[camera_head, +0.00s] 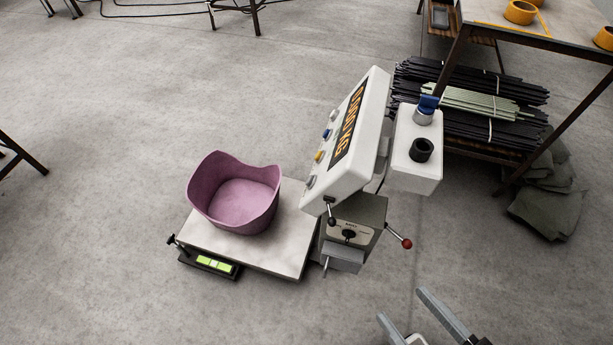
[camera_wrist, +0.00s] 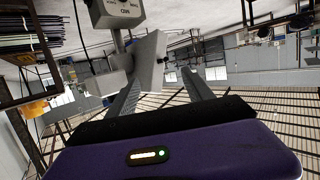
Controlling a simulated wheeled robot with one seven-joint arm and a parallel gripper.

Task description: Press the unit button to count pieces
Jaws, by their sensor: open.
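A white scale console (camera_head: 345,135) stands tilted at the centre of the head view. Its dark display (camera_head: 349,122) shows orange characters, and a column of small buttons (camera_head: 319,156), including blue and yellow ones, runs beside it. I cannot read which is the unit button. A pink tub (camera_head: 235,192) rests on the scale platform (camera_head: 285,250). My gripper (camera_head: 402,304) is at the lower right, apart from the console, open and empty. In the wrist view, the gripper's fingers (camera_wrist: 162,75) are spread, with a grey box (camera_wrist: 118,12) above them; the buttons are not visible there.
A white box (camera_head: 418,160) with a blue-topped knob and a black knob stands right of the console. A red-tipped lever (camera_head: 406,244) sticks out below.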

